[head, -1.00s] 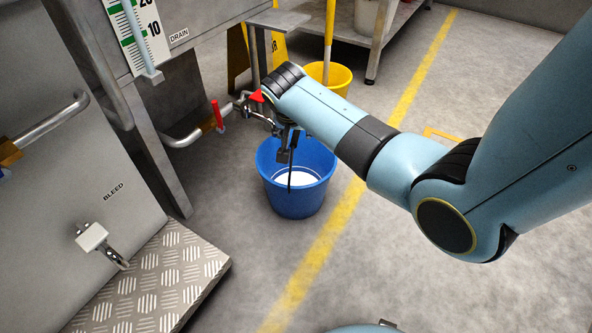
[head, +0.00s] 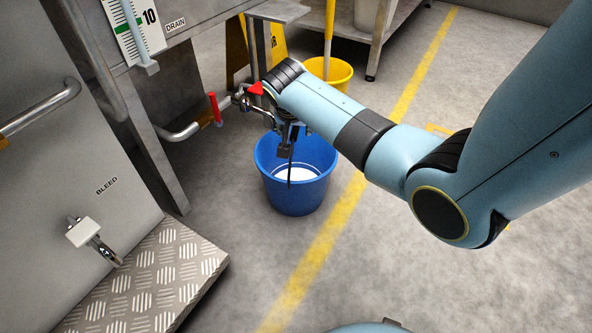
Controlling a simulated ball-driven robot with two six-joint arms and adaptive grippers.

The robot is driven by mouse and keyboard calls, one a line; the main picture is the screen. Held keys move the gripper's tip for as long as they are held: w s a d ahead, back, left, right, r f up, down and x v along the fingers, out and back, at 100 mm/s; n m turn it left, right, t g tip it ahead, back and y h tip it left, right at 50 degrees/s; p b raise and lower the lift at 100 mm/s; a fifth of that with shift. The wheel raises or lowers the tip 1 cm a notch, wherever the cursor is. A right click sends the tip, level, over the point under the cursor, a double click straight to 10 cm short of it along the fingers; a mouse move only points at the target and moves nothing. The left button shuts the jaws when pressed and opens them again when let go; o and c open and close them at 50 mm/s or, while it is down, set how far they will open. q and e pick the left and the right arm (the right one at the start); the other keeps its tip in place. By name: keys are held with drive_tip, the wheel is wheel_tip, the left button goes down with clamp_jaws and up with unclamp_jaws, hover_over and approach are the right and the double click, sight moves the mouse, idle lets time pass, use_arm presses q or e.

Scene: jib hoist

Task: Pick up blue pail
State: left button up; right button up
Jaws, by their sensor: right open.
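The blue pail (head: 294,198) stands upright on the grey floor below the drain pipe, with something white in its bottom. My right arm comes in from the right, and my right gripper (head: 289,165) points down over the pail's mouth. The gripper is open, with no object seen between its fingers. It is small and dark here, and I cannot tell whether it touches the pail's rim. My left gripper is not in view.
A drain pipe with a red-handled valve (head: 215,108) reaches toward the pail. A yellow bucket (head: 331,76) and a metal shelf (head: 376,38) stand behind. A checker-plate step (head: 150,275) and a bleed tap (head: 95,240) are at lower left. Floor on the right is clear.

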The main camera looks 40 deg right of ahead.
drive_tip(key=shift+c, duration=0.3)
clamp_jaws()
idle(0.3)
